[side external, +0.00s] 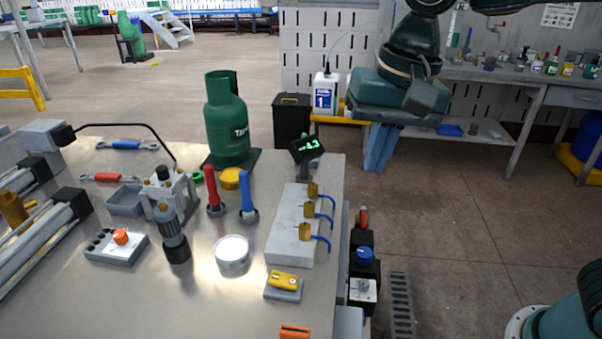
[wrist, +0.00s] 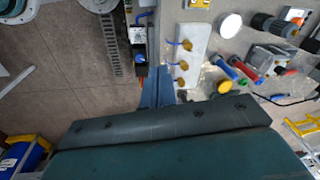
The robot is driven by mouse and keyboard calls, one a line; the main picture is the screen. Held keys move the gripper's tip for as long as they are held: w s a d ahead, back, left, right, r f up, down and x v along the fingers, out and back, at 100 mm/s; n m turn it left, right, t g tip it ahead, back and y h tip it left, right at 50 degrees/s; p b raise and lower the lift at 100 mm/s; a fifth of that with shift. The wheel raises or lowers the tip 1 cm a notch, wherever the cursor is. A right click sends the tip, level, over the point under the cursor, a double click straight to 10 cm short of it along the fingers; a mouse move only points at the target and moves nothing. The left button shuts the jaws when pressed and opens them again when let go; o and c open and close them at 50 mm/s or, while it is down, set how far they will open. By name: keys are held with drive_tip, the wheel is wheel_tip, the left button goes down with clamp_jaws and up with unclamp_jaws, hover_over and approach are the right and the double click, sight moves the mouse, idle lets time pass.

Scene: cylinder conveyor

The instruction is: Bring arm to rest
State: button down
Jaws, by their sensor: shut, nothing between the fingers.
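My gripper (side external: 376,166) hangs from my dark green arm at the upper right of the side external view. Its blue fingers are together, point down and hold nothing. It is over the floor, to the right of the metal worktable (side external: 328,215) and clear of it. In the wrist view the closed fingers (wrist: 157,72) show past the dark gripper body, beside the table edge. A green gas cylinder (side external: 226,125) stands upright at the back of the table, apart from my gripper. I cannot make it out in the wrist view.
A pale block with brass valves and blue handles (side external: 290,240) lies near the table's right edge. A lit display (side external: 307,149) stands behind it. A control box (side external: 363,256) sits beside the table. A bench with bottles (side external: 490,78) stands behind my arm.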

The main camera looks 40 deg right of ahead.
drive_tip(key=s+d+f+n+t, duration=0.2)
drive_tip(key=s+d+n, duration=0.1)
drive_tip(key=s+d, duration=0.3)
drive_tip(key=s+d+f+n+t, duration=0.2)
drive_tip(key=s+d+n, duration=0.1)
drive_tip(key=s+d, duration=0.4)
drive_tip(key=d, duration=0.3)
drive_tip(key=shift+s+h, duration=0.25)
drive_tip(key=shift+h, duration=0.15)
drive_tip(key=c, duration=1.5)
unclamp_jaws()
drive_tip(key=shift+w+a, duration=0.1)
drive_tip(key=o, duration=0.3)
drive_tip(key=shift+w+a+r, duration=0.1)
drive_tip(key=shift+w+r, duration=0.1)
drive_tip(key=w+a+r+n+g+y, duration=0.1)
drive_tip(key=w+a+r+n+g, duration=0.3)
drive_tip(key=w+a, duration=0.8)
drive_tip(key=w+a+f+n, duration=0.2)
drive_tip(key=a, duration=0.6)
drive_tip(key=w+a+f+n+g+h, duration=0.1)
drive_tip(key=w+a+f+n, duration=0.1)
drive_tip(key=a, duration=0.6)
drive_tip(key=shift+w+a+f+n+g, duration=0.3)
drive_tip(key=shift+w+f+n, duration=0.1)
drive_tip(key=shift+f+n, duration=0.15)
